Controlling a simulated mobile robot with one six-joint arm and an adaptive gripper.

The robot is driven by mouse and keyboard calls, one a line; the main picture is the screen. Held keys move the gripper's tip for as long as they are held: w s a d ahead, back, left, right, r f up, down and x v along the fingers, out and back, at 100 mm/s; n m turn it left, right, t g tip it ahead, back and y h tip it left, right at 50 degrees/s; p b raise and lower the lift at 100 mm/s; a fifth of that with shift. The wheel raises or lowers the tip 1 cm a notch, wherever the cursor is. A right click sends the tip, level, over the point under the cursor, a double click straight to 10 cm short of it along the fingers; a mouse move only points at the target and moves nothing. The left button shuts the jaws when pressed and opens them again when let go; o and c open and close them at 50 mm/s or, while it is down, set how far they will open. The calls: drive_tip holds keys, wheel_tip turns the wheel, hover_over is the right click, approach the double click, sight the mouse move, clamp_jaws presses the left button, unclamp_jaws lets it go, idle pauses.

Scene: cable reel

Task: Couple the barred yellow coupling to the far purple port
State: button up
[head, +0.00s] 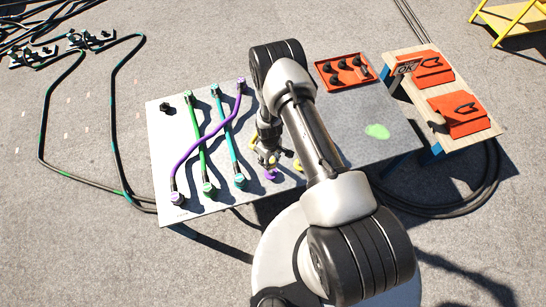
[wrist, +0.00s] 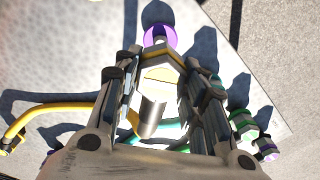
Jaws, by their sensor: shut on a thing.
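My gripper (head: 268,158) is over the table near its front edge, between the teal cable and my arm. In the wrist view my gripper (wrist: 160,95) is shut on a yellow coupling (wrist: 158,76) with a grey metal body. In the head view a purple port (head: 270,175) shows just below my gripper. A yellow cable (wrist: 60,106) runs left from the gripper to another yellow end (wrist: 10,142).
Purple (head: 202,143), green (head: 199,150) and teal (head: 226,125) cables lie across the grey table (head: 350,135). A red tray (head: 343,71) stands at the back right. A wooden side bench (head: 440,85) holds orange pieces. The table's right part is mostly clear.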

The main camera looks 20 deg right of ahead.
wheel_tip(320, 180, down, 7)
drive_tip(key=b, duration=0.4)
drive_tip(key=shift+f+b, duration=0.45)
drive_tip(key=shift+b, duration=0.25)
drive_tip(key=shift+f+b, duration=0.55)
drive_tip(key=shift+b, duration=0.35)
drive_tip(key=o, duration=1.2)
drive_tip(key=shift+r, duration=0.1)
drive_tip(key=shift+o, duration=0.2)
wheel_tip(320, 180, up, 12)
